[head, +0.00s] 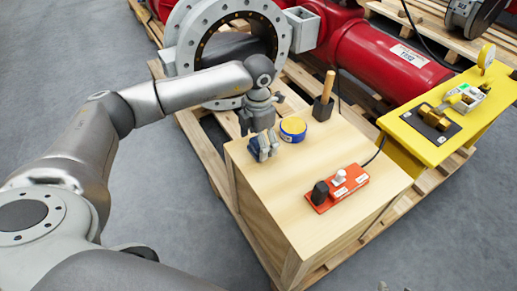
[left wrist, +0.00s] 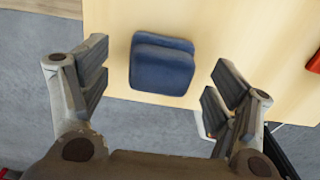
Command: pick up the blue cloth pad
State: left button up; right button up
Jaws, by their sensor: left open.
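The blue cloth pad (left wrist: 162,65) lies folded on the wooden box top, close to its edge, in the left wrist view. My left gripper (left wrist: 159,88) is open, its two fingers apart on the left and right sides of the pad, with clear gaps and nothing held. In the head view my left gripper (head: 264,146) is over the left corner of the box top, and the pad is largely hidden around its fingers. My right gripper is not in view.
On the wooden box (head: 325,150) stand a blue and yellow tin (head: 293,130), a wooden-handled tool in a dark holder (head: 323,108) and a red switch block (head: 337,190). A large grey flange (head: 185,50) stands behind. A yellow bench (head: 405,127) is at right.

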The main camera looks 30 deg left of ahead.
pick_arm(q)
jog(key=shift+f, duration=0.85)
jog(key=c, duration=1.1)
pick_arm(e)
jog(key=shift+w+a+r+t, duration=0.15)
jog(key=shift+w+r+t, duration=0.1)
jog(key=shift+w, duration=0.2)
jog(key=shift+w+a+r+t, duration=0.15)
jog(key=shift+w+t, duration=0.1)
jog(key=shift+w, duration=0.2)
pick_arm(q)
jog(key=shift+r, duration=0.1)
jog(key=shift+r, duration=0.4)
notch_tip(320, 180, up, 3)
jog(key=shift+f+p, duration=0.2)
jog(key=shift+p, duration=0.25)
jog(key=shift+w+d+r, duration=0.35)
jog(key=shift+d+r, duration=0.35)
jog(key=shift+r, duration=0.05)
jog(key=w+d+r+p, duration=0.2)
jog(key=w+d+r, duration=0.3)
jog(key=d+r, duration=0.3)
jog(key=shift+d, duration=1.75)
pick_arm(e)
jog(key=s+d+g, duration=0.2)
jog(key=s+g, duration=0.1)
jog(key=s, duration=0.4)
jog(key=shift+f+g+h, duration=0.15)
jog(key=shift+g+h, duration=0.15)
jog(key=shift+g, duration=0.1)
